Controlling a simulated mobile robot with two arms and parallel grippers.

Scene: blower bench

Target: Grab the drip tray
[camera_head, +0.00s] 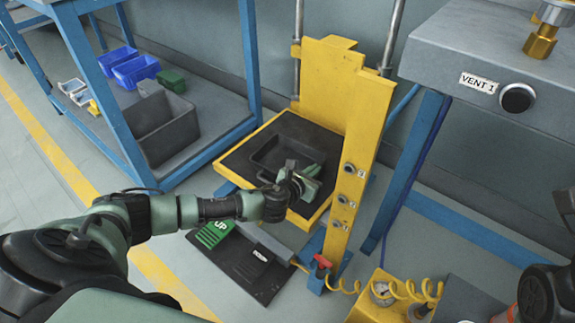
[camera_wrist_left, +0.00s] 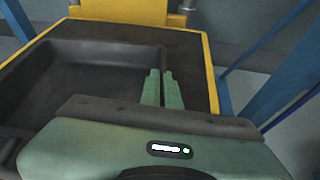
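The drip tray (camera_head: 272,155) is a dark grey, shallow open tray on the black top of the yellow lift table. It also fills the left of the left wrist view (camera_wrist_left: 85,70). My left gripper (camera_head: 310,173) is at the tray's near right side. In the left wrist view its two pale green fingers (camera_wrist_left: 162,88) stand close together on either side of the tray's right wall, with a narrow gap between them. They look closed on that wall; the exact contact is partly hidden. My right gripper is not in view; only parts of my right arm show at the right edge.
The yellow lift post (camera_head: 345,120) stands behind and right of the tray. A blue-framed shelf (camera_head: 190,65) holds a grey crate (camera_head: 160,125) and small bins at left. A black pedal plate (camera_head: 240,262) with a green UP pedal (camera_head: 214,232) lies below. A grey bench (camera_head: 480,60) stands right.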

